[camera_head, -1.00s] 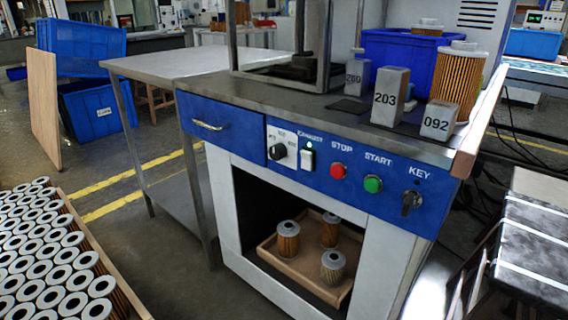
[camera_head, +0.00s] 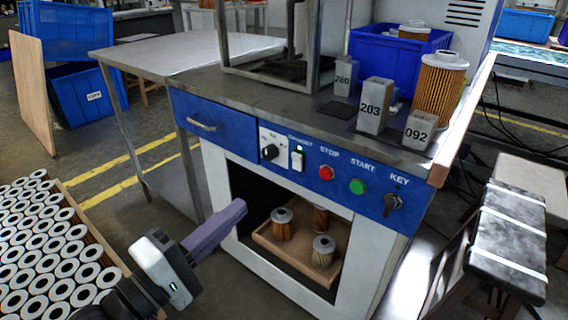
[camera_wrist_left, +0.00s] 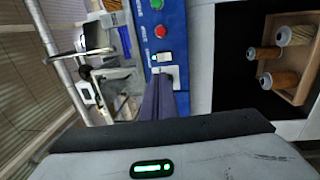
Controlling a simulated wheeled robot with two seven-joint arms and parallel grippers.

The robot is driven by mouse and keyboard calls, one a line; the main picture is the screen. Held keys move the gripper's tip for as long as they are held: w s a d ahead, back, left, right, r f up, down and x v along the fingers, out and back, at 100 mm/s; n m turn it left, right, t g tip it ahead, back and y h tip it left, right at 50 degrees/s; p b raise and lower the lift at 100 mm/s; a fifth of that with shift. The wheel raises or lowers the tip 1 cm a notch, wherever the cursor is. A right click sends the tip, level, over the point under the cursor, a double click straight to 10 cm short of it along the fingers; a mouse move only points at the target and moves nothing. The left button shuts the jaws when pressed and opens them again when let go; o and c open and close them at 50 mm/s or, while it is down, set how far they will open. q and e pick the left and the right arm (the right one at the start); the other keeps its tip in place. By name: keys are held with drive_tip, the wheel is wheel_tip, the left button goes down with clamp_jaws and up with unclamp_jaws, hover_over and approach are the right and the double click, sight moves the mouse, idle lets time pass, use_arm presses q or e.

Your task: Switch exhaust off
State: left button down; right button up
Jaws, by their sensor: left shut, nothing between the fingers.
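The exhaust switch (camera_head: 297,160) is a white rocker on the blue front panel, between the black selector knob (camera_head: 270,152) and the red STOP button (camera_head: 326,173). A small green light glows just above it. My left gripper (camera_head: 241,206) has purple fingers, shut and empty, in front of the bench and below and left of the switch in the head view. In the left wrist view, the fingers (camera_wrist_left: 166,78) point at the panel, and their tips overlap the white area by the exhaust switch (camera_wrist_left: 161,57). A gap remains in the head view. My right gripper is not in view.
The green START button (camera_head: 358,186) and key switch (camera_head: 393,204) are farther right on the panel. Below is an open bay with a tray (camera_head: 262,240) of three filters. Many filters fill a crate (camera_head: 98,237) at left. Numbered blocks stand on the bench top.

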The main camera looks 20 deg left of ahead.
use_arm(q)
drive_tip(key=shift+w, duration=0.1)
drive_tip(key=b, duration=0.3)
approach(296, 159)
drive_tip(key=x, duration=0.5)
drive_tip(key=shift+w, duration=0.2)
drive_tip(key=shift+w+d, duration=0.15)
drive_tip(key=shift+w, duration=0.3)
drive_tip(key=shift+r, duration=0.1)
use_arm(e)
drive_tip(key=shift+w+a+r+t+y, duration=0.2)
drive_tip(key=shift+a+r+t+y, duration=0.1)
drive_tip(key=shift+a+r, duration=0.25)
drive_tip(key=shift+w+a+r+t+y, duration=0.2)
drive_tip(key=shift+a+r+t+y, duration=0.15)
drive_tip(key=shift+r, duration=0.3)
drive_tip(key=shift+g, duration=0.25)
use_arm(q)
drive_tip(key=shift+w+d, duration=0.1)
